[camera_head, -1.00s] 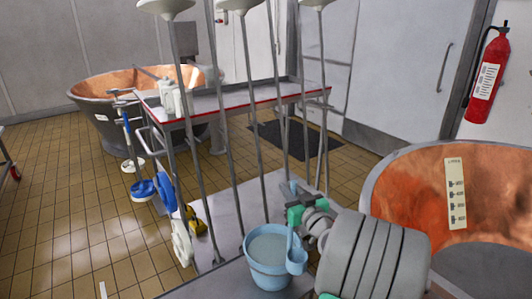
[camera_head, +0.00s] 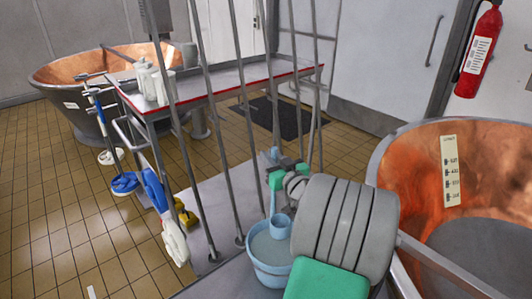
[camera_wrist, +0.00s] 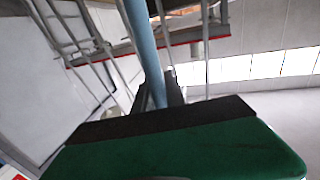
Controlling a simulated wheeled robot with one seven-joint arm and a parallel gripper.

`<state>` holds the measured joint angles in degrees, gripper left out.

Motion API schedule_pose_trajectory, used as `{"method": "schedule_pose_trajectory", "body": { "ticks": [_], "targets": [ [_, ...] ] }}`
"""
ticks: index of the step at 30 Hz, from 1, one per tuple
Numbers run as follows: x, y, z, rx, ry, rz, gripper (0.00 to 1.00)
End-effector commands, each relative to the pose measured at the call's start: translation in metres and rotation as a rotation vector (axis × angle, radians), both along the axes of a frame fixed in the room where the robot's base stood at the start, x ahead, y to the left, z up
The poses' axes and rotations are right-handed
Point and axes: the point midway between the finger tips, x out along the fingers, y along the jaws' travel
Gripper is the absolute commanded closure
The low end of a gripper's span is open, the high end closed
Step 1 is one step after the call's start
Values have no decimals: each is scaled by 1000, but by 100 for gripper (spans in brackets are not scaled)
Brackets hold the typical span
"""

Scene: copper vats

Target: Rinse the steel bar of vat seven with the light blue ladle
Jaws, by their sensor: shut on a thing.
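My gripper (camera_head: 283,177), with green finger pads, is shut on the handle of the light blue ladle (camera_head: 280,226). The ladle hangs upright, its cup over the light blue bucket (camera_head: 271,274); I cannot tell whether it touches the grey liquid inside. In the wrist view the blue handle (camera_wrist: 146,50) rises beyond a green and black pad. A copper vat (camera_head: 405,170) with a measuring strip stands at right. A steel bar (camera_head: 445,272) runs beside it, partly out of frame. No vat number is readable.
Several upright steel rods (camera_head: 205,125) stand between me and a red-edged steel table (camera_head: 215,88) with white bottles. A second copper vat (camera_head: 60,95) stands far left. Brushes (camera_head: 124,184) hang at left. A fire extinguisher (camera_head: 480,52) hangs at right. The tiled floor at left is open.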

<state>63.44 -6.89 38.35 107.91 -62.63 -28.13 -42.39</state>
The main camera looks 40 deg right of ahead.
Motion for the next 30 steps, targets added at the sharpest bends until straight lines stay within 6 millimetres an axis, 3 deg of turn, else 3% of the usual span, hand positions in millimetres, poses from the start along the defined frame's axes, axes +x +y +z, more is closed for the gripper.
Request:
{"method": "schedule_pose_trajectory", "body": {
  "ticks": [9,30],
  "targets": [
    [0,0,-58,0,0,0,100],
    [1,0,-170,-1,-1,1,100]
  ]
}}
